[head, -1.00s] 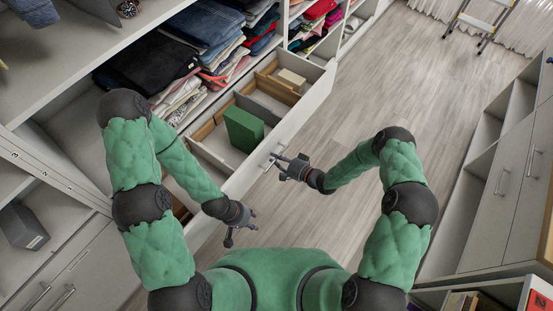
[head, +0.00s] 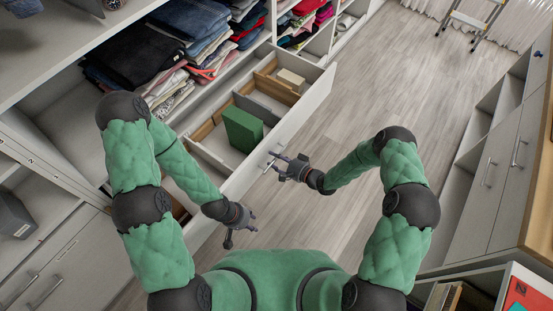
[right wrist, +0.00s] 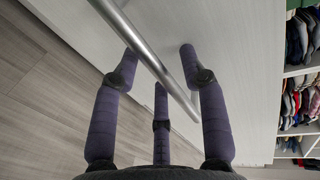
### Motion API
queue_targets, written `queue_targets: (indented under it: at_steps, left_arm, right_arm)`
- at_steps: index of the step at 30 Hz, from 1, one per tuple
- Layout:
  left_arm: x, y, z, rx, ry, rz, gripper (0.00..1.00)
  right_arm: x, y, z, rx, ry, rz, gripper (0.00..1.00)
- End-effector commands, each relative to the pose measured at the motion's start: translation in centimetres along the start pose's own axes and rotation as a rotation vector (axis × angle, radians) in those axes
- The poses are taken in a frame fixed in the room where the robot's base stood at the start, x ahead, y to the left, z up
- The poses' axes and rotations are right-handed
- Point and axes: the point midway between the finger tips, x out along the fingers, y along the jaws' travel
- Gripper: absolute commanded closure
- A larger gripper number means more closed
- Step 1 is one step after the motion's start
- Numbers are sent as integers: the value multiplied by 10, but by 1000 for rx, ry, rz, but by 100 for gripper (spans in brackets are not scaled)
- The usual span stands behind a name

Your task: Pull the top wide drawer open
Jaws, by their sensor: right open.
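The wide drawer (head: 300,115) is pulled well out below the clothes shelf, with its pale inside and wooden dividers showing. A green box (head: 242,129) stands in it. My right gripper (head: 279,164) is at the drawer's metal handle, on the outside of the front panel. In the right wrist view the handle bar (right wrist: 150,55) runs slantwise between its spread fingers (right wrist: 160,75), which are open around it. My left gripper (head: 240,228) is open and empty, near the left part of the drawer front.
Folded jeans and shirts (head: 150,55) lie on the shelf above the drawer. A cabinet (head: 500,160) with handles stands at the right. A ladder (head: 470,22) is at the far end. Wooden floor (head: 375,90) between the drawer and the right cabinet is clear.

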Motion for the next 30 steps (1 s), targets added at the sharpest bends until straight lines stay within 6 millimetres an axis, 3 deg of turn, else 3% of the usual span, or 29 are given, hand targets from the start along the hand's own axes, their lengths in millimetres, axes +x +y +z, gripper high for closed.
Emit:
queue_targets:
  at_steps: [10,24,30]
  left_arm:
    - [0,0,0,0,0,0,60]
    - [0,0,0,0,0,0,60]
    - [0,0,0,0,0,0,60]
  right_arm:
    - [-11,0,-2,0,4,-1,57]
    - [-97,0,-2,0,4,0,57]
    - [-116,0,-1,0,2,0,57]
